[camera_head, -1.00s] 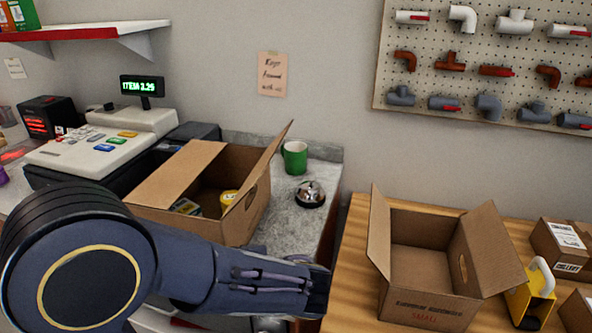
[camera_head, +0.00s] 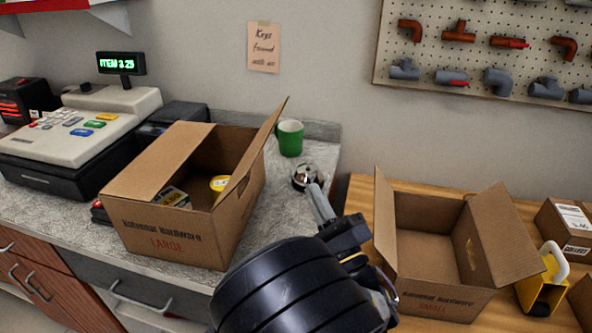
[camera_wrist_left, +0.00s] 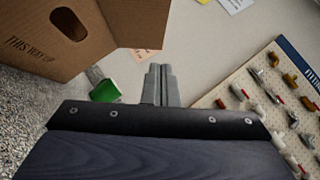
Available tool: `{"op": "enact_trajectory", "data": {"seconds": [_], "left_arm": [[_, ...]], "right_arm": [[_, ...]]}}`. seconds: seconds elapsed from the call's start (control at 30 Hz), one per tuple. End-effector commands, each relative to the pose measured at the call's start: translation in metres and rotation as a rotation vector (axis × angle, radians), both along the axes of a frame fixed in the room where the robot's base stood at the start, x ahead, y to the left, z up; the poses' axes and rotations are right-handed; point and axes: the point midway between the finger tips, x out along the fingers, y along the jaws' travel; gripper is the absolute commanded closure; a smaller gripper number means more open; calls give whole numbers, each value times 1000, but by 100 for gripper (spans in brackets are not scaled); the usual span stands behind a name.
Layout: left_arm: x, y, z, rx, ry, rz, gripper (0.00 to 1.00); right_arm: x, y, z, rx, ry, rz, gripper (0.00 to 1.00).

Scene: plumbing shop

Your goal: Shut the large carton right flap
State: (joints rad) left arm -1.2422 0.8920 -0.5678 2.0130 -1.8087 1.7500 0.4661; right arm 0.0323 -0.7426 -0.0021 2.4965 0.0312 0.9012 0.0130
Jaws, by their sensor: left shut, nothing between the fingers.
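The large carton (camera_head: 172,238) stands on the grey counter, marked LARGE, with a yellow item and a labelled item inside. Its right flap (camera_head: 263,138) stands up, tilted outward to the right. In the left wrist view the shut fingers (camera_wrist_left: 158,82) point toward the wall, and the carton side with a hand hole (camera_wrist_left: 62,38) is at upper left. My right gripper is not in view.
A green mug (camera_head: 290,138) and a bell (camera_head: 307,176) stand right of the large carton. A cash register (camera_head: 75,135) is at left. A small open carton (camera_head: 432,250) stands on the wooden table, beside a yellow object (camera_head: 545,283) and taped boxes.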

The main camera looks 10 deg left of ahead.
Motion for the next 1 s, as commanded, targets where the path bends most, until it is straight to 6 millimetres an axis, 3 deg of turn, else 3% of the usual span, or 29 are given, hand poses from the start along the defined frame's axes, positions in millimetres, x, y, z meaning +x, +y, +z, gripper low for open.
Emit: {"op": "enact_trajectory", "data": {"seconds": [0.47, 0.7, 1.0], "left_arm": [[64, 58, 46, -4, 2, 7, 100], [61, 80, 64, -4, 3, 4, 100], [61, 84, 66, -4, 4, 5, 100]], "right_arm": [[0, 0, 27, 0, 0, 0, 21], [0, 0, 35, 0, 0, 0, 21], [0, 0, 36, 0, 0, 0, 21]]}}
